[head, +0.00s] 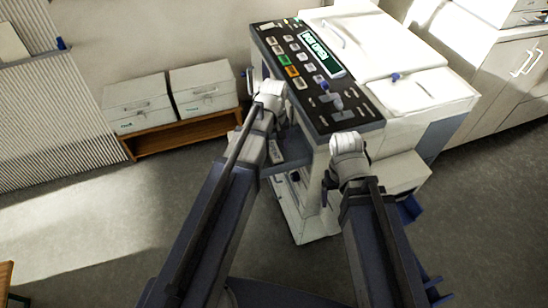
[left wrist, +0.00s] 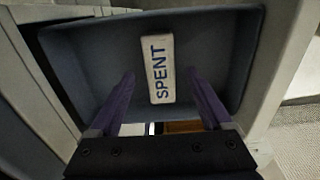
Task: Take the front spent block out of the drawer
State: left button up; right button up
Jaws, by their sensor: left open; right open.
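The open drawer (left wrist: 80,50) is a dark blue-grey tray and fills most of the left wrist view. A white block marked SPENT (left wrist: 158,68) lies in it. My left gripper (left wrist: 160,75) is open, with one purple finger on each side of the block; I cannot tell whether they touch it. In the head view the drawer (head: 296,158) shows below the copier's panel, and the block (head: 275,151) is partly visible beside my left arm, which hides the left fingers. My right gripper (head: 326,188) is mostly hidden below its wrist, in front of the copier, away from the block.
The white copier (head: 400,60) has a dark control panel (head: 315,75) with a lit display above the drawer. Two lidded boxes (head: 137,100) (head: 203,88) stand on a low wooden bench (head: 185,135) at the left.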

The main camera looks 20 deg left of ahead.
pick_arm(q)
notch_tip(320, 180, down, 2)
jog(key=shift+f+b, duration=0.1)
jog(key=shift+b, duration=0.45)
grip_shut()
